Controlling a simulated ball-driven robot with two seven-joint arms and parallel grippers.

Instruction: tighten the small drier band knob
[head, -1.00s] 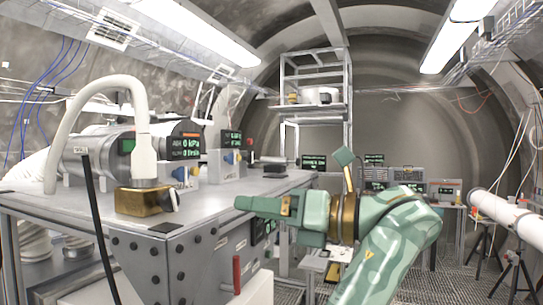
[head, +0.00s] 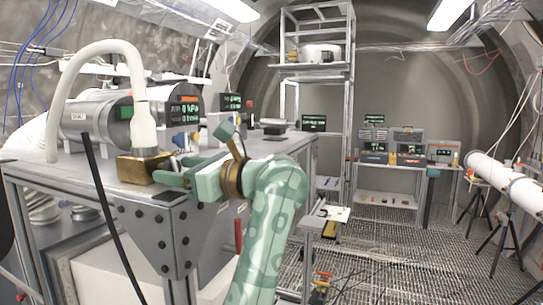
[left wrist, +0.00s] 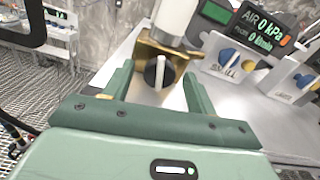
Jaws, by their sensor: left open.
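A round black knob (left wrist: 158,72) with a pale raised grip bar sits on the face of a brass block (left wrist: 172,60). In the head view the brass block (head: 136,169) is at the table's near corner, under a white hose; its knob is mostly hidden there by my gripper. My left gripper (head: 165,178) is open, its fingers reaching toward the block's right side. In the left wrist view its two fingers stand on either side of the knob, with gaps visible on both sides. My right gripper is not in view.
The white hose (head: 138,110) rises from the block. Grey plates with blue and yellow handles (left wrist: 230,62) and an air readout (left wrist: 262,28) stand to the right in the wrist view. A black tube (head: 100,200) hangs in front of the steel table (head: 75,175).

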